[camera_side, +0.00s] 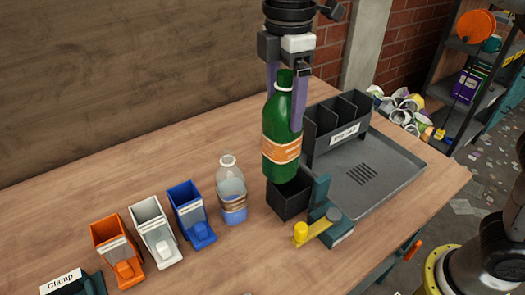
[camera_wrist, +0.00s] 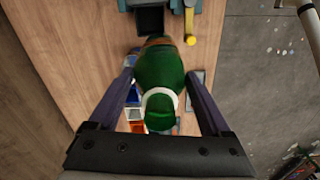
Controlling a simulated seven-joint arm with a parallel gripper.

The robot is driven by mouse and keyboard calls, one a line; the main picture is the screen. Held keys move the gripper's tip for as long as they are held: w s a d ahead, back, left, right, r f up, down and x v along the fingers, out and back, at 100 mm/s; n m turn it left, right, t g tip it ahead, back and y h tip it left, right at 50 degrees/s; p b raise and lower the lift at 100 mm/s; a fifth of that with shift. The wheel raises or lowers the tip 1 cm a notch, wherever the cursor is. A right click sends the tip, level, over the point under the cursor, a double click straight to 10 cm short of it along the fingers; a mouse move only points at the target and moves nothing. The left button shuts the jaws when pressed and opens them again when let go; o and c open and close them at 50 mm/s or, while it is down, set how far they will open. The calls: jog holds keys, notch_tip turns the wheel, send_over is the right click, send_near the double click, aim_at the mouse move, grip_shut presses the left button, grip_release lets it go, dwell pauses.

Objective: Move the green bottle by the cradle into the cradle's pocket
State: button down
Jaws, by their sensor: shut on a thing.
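The green bottle (camera_side: 281,130) has an orange label and a white ring at its neck. It is upright between the purple fingers of my gripper (camera_side: 284,110), which is shut on it. The wrist view shows the bottle (camera_wrist: 160,68) from its neck end, between both fingers of my gripper (camera_wrist: 160,80). The cradle (camera_side: 325,226) is teal with a yellow knob and a black, open-topped pocket (camera_side: 289,205). In the side view the bottle's base overlaps the pocket's back rim. In the wrist view the pocket (camera_wrist: 151,19) shows beyond the base. I cannot tell the exact gap.
A clear bottle (camera_side: 231,197) stands left of the pocket. Blue (camera_side: 188,208), white (camera_side: 153,228) and orange (camera_side: 115,246) bins stand farther left. A grey tray (camera_side: 390,165) with a black divided holder (camera_side: 320,130) lies right and behind.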

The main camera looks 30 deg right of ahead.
jog(key=w+d+r+m, duration=0.1)
jog(key=w+d+r, duration=0.15)
jog(key=d, duration=0.25)
notch_tip(320, 180, down, 17)
jog(key=shift+r, duration=0.15)
dwell(0.9)
jog(key=shift+f, duration=0.8)
dwell(0.5)
grip_release()
